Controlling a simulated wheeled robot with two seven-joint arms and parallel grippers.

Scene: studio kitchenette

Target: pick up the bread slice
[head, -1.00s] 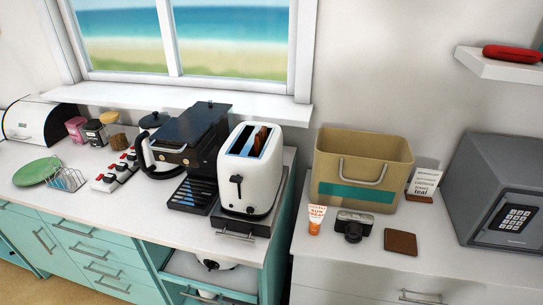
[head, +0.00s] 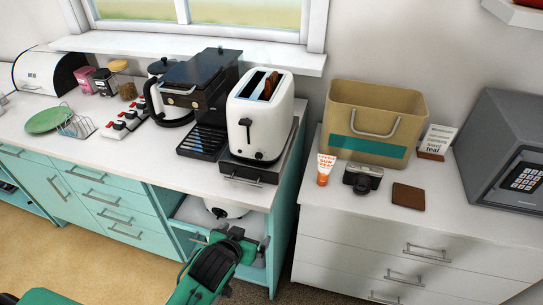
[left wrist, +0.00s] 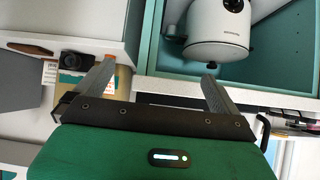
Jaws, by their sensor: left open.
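The bread slice (head: 270,84) is brown and stands upright in a slot of the white toaster (head: 259,112), its top edge poking out. Most of the slice is hidden inside the toaster. My left gripper (head: 250,240) is below and in front of the counter, well below the toaster, beside the open shelf. In the left wrist view my left gripper (left wrist: 160,68) has its two fingers wide apart with nothing between them. The bread slice does not show in that view. My right gripper is in neither view.
A white pot (left wrist: 218,30) sits in the open shelf under the counter (head: 200,182). Left of the toaster stands a black coffee machine (head: 200,85). On the right-hand cabinet are a tan bin (head: 365,148), an orange-white tube (head: 325,169), a camera (head: 362,177) and a brown wallet (head: 408,196).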

